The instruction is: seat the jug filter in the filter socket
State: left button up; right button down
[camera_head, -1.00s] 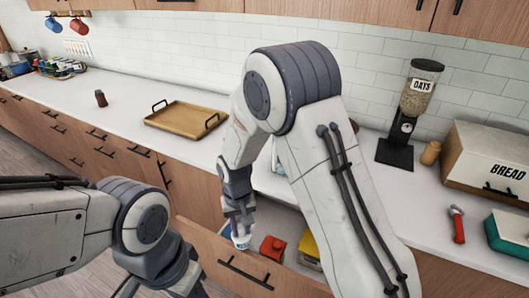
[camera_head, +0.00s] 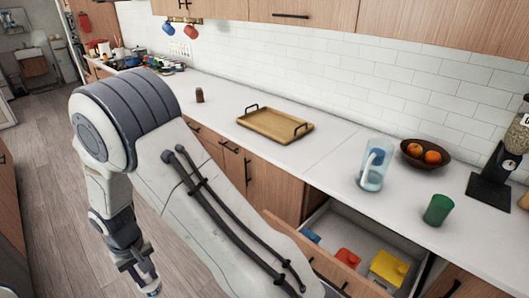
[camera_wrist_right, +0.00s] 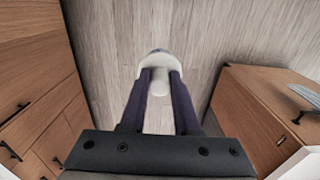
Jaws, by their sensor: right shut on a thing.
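My right gripper (camera_head: 143,273) hangs at the lower left of the head view, above the wooden floor and in front of the counter. It is shut on the jug filter (camera_head: 153,290), a small white piece with some blue. In the right wrist view the filter (camera_wrist_right: 158,66) shows as a pale, rounded body between the fingertips, partly hidden by them. A clear bluish jug (camera_head: 373,170) stands upright on the counter, well to the right of the gripper. I cannot make out the filter socket. My left gripper is not in view.
An open drawer (camera_head: 345,240) below the jug holds a red item (camera_head: 347,259), a yellow item (camera_head: 388,269) and a blue item (camera_head: 312,236). A green cup (camera_head: 438,209), a fruit bowl (camera_head: 425,156) and a wooden tray (camera_head: 275,125) stand on the counter. Counter between tray and jug is clear.

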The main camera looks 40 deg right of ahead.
aim_at(376, 161)
jog(key=u, duration=0.1)
jog(key=i, duration=1.3)
jog(key=z, duration=2.2)
